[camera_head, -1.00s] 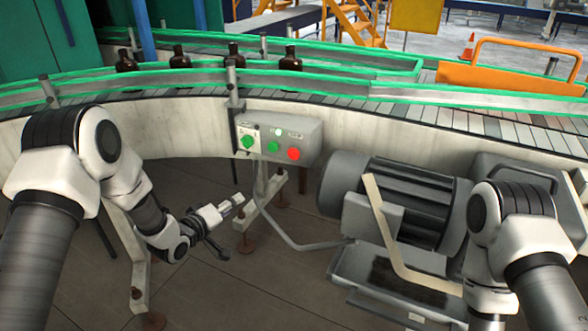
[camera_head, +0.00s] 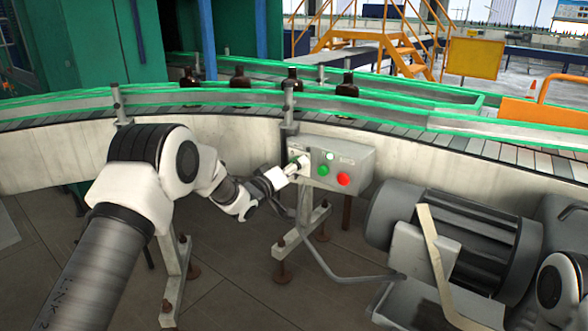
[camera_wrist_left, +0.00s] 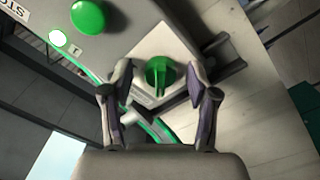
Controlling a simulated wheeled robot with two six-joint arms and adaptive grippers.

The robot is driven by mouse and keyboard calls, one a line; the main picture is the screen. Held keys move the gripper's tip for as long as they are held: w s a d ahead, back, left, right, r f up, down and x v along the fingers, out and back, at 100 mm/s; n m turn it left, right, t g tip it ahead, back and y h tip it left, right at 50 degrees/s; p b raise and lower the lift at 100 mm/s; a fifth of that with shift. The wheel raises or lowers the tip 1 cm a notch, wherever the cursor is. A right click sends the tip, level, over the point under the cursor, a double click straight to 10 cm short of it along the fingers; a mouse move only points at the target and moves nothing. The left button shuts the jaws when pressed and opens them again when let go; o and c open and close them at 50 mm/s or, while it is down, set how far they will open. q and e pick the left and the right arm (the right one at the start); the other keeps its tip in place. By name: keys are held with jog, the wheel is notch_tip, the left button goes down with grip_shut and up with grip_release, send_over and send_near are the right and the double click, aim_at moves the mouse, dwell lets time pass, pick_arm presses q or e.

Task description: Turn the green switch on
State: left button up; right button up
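The green switch (camera_wrist_left: 160,74) is a round knob with a raised grip bar on a white square plate (camera_wrist_left: 143,97). The plate is on the grey control box (camera_head: 356,160). My left gripper (camera_head: 291,168) is at the left end of the box and mostly hides the switch in the head view. In the left wrist view the left gripper (camera_wrist_left: 160,77) is open, with one finger on each side of the knob. Gaps show between the fingers and the knob. My right gripper is out of view; only part of that arm shows at the right edge.
The box also has a green button (camera_head: 323,170), a red button (camera_head: 344,179) and a lit white lamp (camera_head: 330,156). Several amber bottles stand on the conveyor (camera_head: 430,136) behind. A grey motor (camera_head: 470,240) is at right. A metal post (camera_head: 288,105) rises behind the box.

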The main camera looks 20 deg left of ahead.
pick_arm(q)
jog(key=c, duration=1)
